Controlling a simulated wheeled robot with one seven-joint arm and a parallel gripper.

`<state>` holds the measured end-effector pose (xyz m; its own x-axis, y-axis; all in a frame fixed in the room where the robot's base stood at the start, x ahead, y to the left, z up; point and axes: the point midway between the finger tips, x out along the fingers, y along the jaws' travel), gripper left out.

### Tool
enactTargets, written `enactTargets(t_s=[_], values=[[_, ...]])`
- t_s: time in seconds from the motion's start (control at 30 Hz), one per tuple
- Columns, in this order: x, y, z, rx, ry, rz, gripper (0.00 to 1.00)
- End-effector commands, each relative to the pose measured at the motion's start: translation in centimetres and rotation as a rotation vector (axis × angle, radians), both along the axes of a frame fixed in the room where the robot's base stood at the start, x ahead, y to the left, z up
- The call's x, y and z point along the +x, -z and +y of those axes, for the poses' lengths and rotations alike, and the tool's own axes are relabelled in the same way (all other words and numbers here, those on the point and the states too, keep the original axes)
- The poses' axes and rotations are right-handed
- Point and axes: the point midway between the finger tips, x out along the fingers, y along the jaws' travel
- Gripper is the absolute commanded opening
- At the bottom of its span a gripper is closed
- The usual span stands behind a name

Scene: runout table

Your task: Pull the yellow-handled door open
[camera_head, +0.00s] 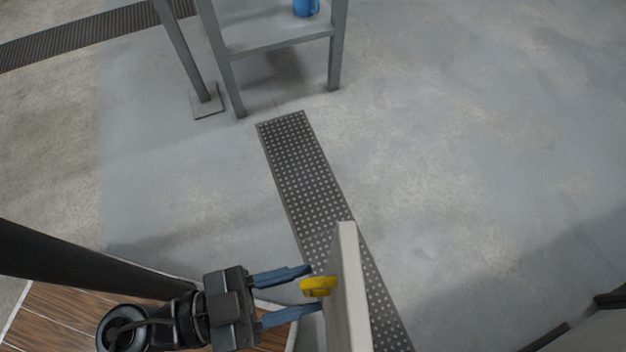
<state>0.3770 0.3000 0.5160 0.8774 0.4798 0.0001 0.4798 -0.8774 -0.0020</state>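The door (352,300) is a pale grey panel seen nearly edge-on from above at the bottom centre. The yellow handle (318,286) sticks out from its left face. My gripper (314,288) reaches in from the left with two blue fingers, one above and one below the handle in the picture. The fingers are spread apart, and the handle lies between their tips. Narrow gaps seem to show between the fingers and the handle. The door's lower part and its hinges are out of view.
A perforated dark floor strip (300,165) runs beneath the door's edge. A grey metal stand (275,38) with a blue object (306,7) is at the top. A wooden surface (60,318) is at bottom left.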

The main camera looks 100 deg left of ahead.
Motion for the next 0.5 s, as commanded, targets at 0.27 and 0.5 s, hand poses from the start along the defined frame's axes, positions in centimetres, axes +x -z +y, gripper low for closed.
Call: enactTargets(t_s=[0.27,0.5], values=[[-0.7,0.0,-0.4,-0.001,-0.001,0.000,0.38],[-4.1,0.0,-2.2,-0.003,-0.002,0.002,0.38]])
